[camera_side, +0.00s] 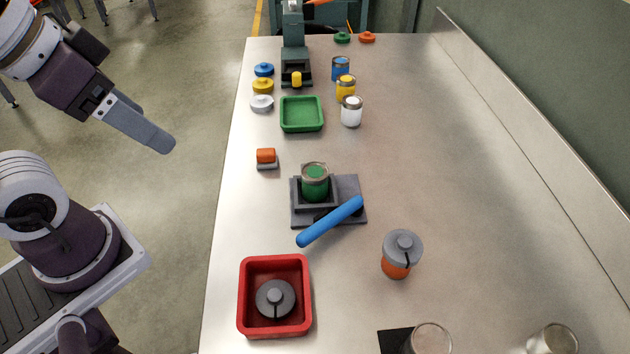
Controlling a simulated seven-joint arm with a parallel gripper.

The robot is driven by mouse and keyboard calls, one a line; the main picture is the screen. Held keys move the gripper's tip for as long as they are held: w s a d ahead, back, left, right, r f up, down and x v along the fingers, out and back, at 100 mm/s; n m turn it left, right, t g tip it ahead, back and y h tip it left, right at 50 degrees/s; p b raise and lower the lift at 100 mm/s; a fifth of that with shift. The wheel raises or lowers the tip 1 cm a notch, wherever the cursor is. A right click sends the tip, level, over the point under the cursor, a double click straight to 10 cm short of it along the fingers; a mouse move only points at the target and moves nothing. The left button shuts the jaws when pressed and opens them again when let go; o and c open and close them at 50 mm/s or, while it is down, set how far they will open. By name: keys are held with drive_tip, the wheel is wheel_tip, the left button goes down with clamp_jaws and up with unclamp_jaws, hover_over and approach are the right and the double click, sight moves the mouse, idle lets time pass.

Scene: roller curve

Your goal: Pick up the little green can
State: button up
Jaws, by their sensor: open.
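The little green can (315,185) stands upright in a dark grey holder on a grey base plate (349,187), near the middle of the table. Its top is open and shows green inside. A blue handle (330,222) lies slantwise in front of it, over the plate's front edge. My gripper (158,139) is at the upper left, raised beside the table's left edge, well apart from the can. It is open and empty; from this side its fingers overlap in the view.
A green tray (302,127), blue (341,69), yellow (345,88) and white (351,111) cans stand behind. An orange block (266,156) sits at left. In front are a red tray (246,298) and a grey-lidded orange can (396,267). The table's right side is mostly clear, bounded by a low wall.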

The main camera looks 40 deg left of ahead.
drive_tip(key=w+d+m+g, duration=0.2)
drive_tip(key=w+m, duration=0.5)
drive_tip(key=m, duration=0.1)
drive_tip(key=m+g, duration=0.4)
drive_tip(key=m, duration=1.4)
hover_over(315, 171)
drive_tip(key=f, duration=1.2)
drive_tip(key=shift+w+d+f, duration=0.2)
drive_tip(key=shift+w+d, duration=0.1)
drive_tip(key=shift+d, duration=0.05)
drive_tip(key=f, duration=0.6)
drive_tip(key=shift+s+a+f, duration=0.3)
drive_tip(key=shift+f, duration=0.1)
drive_tip(key=c, duration=1.5)
clamp_jaws()
drive_tip(key=shift+r, duration=0.15)
